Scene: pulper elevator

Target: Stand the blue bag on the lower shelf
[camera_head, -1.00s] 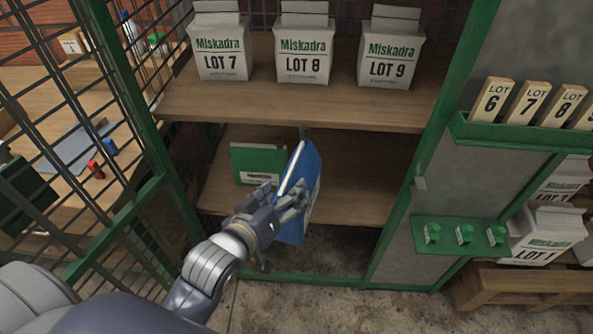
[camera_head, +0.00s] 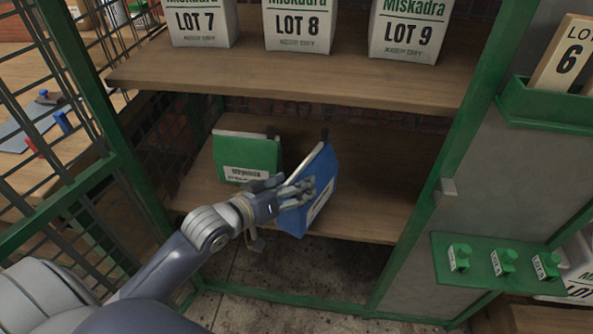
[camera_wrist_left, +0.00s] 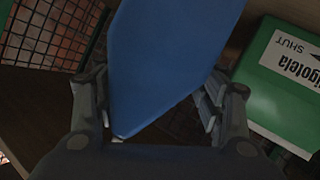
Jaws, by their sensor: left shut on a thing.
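The blue bag (camera_head: 312,190) is held tilted at the front edge of the lower shelf (camera_head: 365,215), with its label partly hidden by my fingers. My left gripper (camera_head: 297,190) is shut on the bag's side. In the left wrist view the blue bag (camera_wrist_left: 170,60) fills the space between the fingers of my left gripper (camera_wrist_left: 155,110). I cannot tell whether the bag's bottom touches the shelf. My right gripper is not in view.
A green bag (camera_head: 247,158) stands on the lower shelf, left of the blue one. The shelf's right part is clear. The upper shelf (camera_head: 290,82) above holds white lot bags (camera_head: 298,25). Green posts (camera_head: 450,150) and a mesh panel (camera_head: 70,80) flank the opening.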

